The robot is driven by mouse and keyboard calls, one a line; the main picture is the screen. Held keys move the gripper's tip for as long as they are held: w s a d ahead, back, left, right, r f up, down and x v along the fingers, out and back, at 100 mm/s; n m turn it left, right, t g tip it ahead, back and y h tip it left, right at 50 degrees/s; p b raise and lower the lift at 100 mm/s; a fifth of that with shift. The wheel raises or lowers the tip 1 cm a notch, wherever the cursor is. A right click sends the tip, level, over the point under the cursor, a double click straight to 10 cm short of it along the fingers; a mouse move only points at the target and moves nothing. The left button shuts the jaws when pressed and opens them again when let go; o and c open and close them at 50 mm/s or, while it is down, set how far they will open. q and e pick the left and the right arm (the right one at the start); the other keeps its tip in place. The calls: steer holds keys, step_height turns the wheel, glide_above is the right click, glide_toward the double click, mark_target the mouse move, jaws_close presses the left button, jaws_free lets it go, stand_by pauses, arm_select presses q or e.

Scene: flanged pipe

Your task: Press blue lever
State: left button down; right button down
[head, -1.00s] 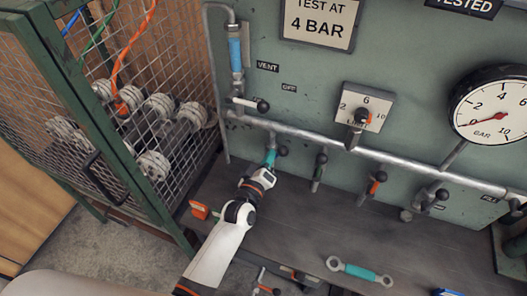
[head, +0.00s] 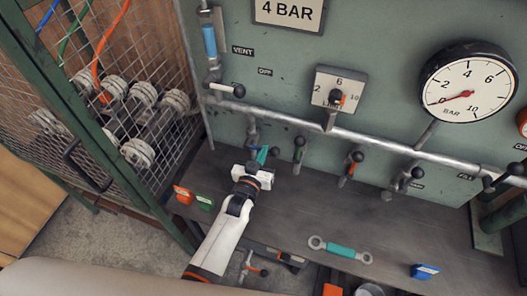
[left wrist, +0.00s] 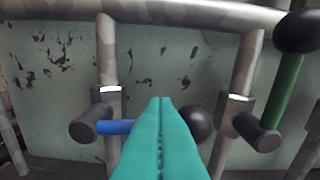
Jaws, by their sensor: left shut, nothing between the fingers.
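The blue lever (left wrist: 115,127) lies about level in the left wrist view. It runs right from its dark valve cap, and its middle is hidden behind my fingers. Its black ball knob (left wrist: 200,123) shows just right of the fingers, and also in the head view (head: 275,151). My left gripper (left wrist: 160,105), with teal fingers, is shut with nothing between the fingers. It is in front of the lever, also in the head view (head: 262,156); I cannot tell whether it touches. My right gripper is not in view.
The green lever (left wrist: 284,85) stands upright close on the right. An orange lever (head: 349,167) and a grey lever (head: 404,179) are farther right. A pipe (head: 370,140) runs above them. A wire cage (head: 100,130) stands left. A teal wrench (head: 340,250) lies on the bench.

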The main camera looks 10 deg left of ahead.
arm_select(q)
steer(key=shift+d+f, duration=0.1)
steer(key=shift+f, duration=0.3)
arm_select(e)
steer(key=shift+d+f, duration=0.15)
